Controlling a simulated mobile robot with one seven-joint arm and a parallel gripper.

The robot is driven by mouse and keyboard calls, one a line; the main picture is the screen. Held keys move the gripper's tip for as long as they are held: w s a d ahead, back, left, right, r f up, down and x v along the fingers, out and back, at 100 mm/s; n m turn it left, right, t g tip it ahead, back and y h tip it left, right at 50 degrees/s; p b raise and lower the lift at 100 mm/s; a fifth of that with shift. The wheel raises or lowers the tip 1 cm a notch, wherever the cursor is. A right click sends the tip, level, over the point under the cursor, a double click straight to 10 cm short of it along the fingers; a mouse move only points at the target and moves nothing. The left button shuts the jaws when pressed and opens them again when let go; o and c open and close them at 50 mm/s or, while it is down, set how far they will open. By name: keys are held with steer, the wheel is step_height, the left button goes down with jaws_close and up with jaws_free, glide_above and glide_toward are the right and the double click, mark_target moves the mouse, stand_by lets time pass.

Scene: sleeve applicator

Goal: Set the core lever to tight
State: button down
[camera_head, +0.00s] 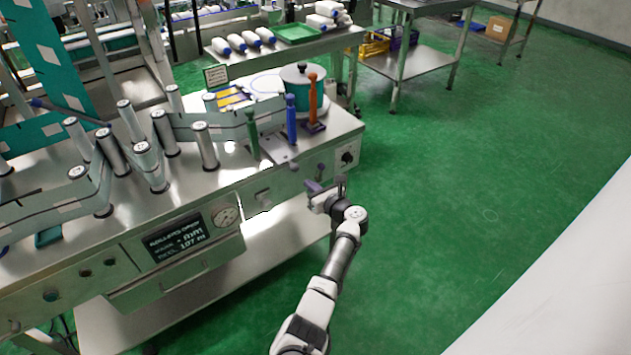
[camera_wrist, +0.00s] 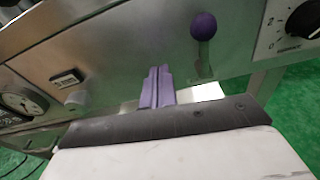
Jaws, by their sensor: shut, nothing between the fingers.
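A short lever with a dark purple ball knob (camera_wrist: 203,26) is on the front panel of the steel machine, right of centre in the wrist view. Its stem runs down from the ball. It shows small in the head view (camera_head: 320,168), near the panel's right end. No label naming it the core lever is readable. My gripper (camera_head: 314,186) is in front of the panel, just below and close to this knob. In the wrist view its purple fingers (camera_wrist: 157,88) are together and empty, left of and below the knob. I see no contact with the lever.
A dark rotary dial (camera_wrist: 306,18) is right of the lever. A small panel switch (camera_wrist: 67,78) and a gauge (camera_wrist: 22,102) are to the left. Green (camera_head: 252,134), blue (camera_head: 291,118) and orange-red (camera_head: 312,100) upright handles stand on the machine top. Open green floor lies to the right.

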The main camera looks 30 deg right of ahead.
steer(key=s+d, duration=0.2)
steer(key=s, duration=0.6)
steer(key=shift+s+r+b, duration=0.3)
steer(key=shift+s+b, duration=0.1)
steer(key=shift+a, duration=0.1)
